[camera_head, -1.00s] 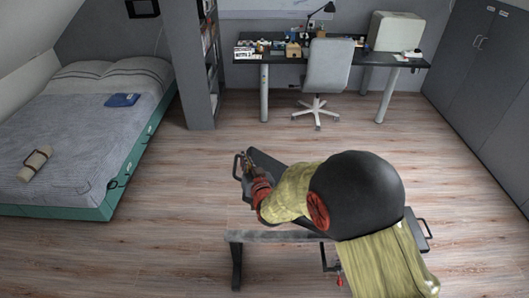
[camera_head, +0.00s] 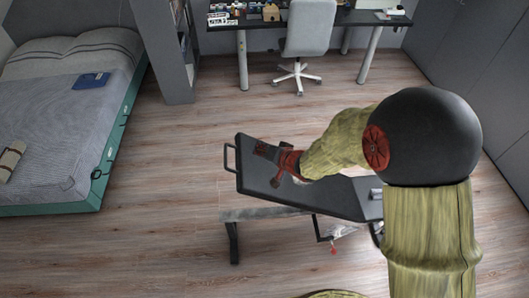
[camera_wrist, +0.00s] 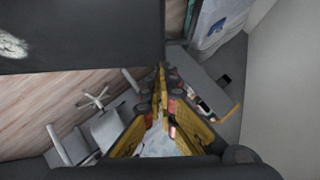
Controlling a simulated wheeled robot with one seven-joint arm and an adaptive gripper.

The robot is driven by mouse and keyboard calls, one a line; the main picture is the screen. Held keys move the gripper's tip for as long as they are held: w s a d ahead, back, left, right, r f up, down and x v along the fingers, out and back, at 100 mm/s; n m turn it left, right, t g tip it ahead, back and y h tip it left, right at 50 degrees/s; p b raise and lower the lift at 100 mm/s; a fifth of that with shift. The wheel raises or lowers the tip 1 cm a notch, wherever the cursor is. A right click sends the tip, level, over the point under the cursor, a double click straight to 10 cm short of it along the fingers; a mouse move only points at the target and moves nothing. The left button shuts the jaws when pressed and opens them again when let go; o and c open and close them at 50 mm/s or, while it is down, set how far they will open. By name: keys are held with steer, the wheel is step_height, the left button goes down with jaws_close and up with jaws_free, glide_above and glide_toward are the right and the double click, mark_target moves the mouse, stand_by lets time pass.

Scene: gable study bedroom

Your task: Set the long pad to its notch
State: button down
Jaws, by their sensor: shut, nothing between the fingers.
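The long pad (camera_head: 330,198) is a flat black board of the bench in the middle of the floor. In the head view it slants from upper left to lower right above a grey frame bar (camera_head: 262,214). A dark loop handle (camera_head: 229,158) sticks out at its left end. My gripper (camera_head: 263,150) is shut and empty, over the pad's left end in this view; I cannot tell whether it touches. In the wrist view the fingers (camera_wrist: 162,72) meet beside the edge of a large dark surface (camera_wrist: 80,30), likely the pad. The notch cannot be made out; my arm hides the pad's right part.
A bed (camera_head: 60,140) with a blue book (camera_head: 91,81) and a rolled item (camera_head: 11,158) stands left. A desk (camera_head: 220,25) and office chair (camera_head: 304,40) are at the back, grey cabinets (camera_head: 470,70) at right. Wooden floor is clear between bed and bench.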

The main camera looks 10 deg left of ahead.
mark_target(242, 151)
steer(key=b+x, duration=0.1)
steer(key=x, duration=0.4)
steer(key=shift+a+f, duration=0.1)
steer(key=shift+f, duration=0.1)
steer(key=shift+s+a+f+b, duration=0.3)
steer(key=shift+a+f+b, duration=0.35)
steer(key=shift+f, duration=0.15)
steer(key=shift+a+f, duration=0.3)
steer(key=shift+f, duration=0.15)
